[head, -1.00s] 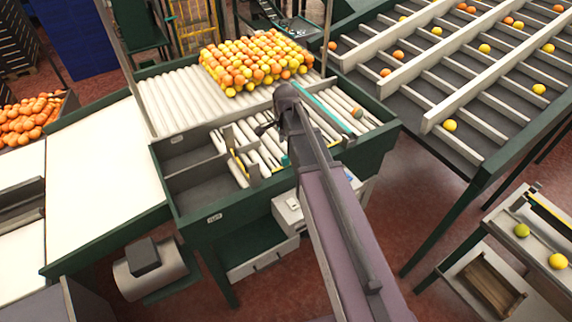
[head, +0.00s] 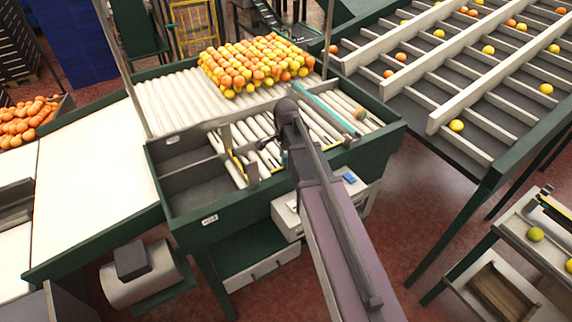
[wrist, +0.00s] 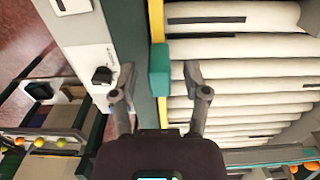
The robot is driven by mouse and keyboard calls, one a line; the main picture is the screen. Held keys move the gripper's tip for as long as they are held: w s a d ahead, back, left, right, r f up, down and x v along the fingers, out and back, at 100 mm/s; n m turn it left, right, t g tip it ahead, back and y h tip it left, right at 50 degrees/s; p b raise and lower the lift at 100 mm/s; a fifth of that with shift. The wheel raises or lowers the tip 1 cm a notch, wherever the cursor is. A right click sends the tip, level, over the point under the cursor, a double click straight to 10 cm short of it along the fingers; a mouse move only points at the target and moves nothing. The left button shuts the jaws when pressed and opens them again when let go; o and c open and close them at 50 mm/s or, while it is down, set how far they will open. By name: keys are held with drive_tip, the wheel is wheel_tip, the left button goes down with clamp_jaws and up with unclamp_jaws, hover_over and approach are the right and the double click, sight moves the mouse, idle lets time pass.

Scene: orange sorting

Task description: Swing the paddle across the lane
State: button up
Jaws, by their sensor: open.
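My gripper (wrist: 159,76) is open, with one finger on each side of the teal block. A gap shows between the block and each finger; I cannot tell the depth between them.
A heap of oranges and lemons (head: 255,65) lies on the rollers behind. Dark bins (head: 188,188) stand left of the lane, with upright posts near my gripper. A teal rail (head: 325,107) crosses the lane on the right. A slatted sorting table (head: 430,85) stands further right.

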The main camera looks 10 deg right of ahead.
drive_tip(key=shift+f+b, duration=0.45)
drive_tip(key=shift+f, duration=0.25)
clamp_jaws()
